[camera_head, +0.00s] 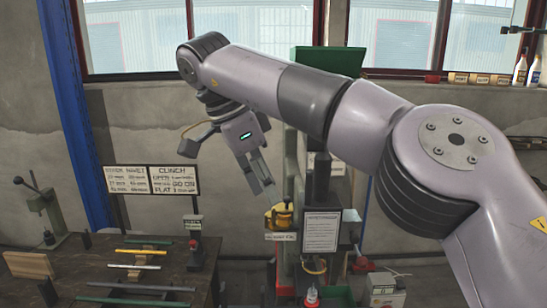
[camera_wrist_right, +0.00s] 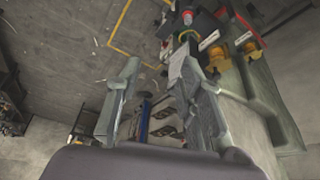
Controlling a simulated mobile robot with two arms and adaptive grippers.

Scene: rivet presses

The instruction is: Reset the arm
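My right arm reaches across the head view from the right, raised above the bench. Its gripper (camera_head: 262,188) hangs fingers down in mid-air, between the workbench and the green press. In the right wrist view the two fingers (camera_wrist_right: 155,72) stand apart with nothing held between them; floor and dark parts show through the gap. My left arm and gripper are not in view.
A workbench (camera_head: 60,280) with coloured rods (camera_head: 140,251) and a small lever press (camera_head: 44,205) stands at the left. Two signs (camera_head: 150,180) stand behind it. A green machine (camera_head: 290,165) with a notice (camera_head: 321,230) is close to my right gripper. Bottles (camera_head: 520,70) stand on the window ledge.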

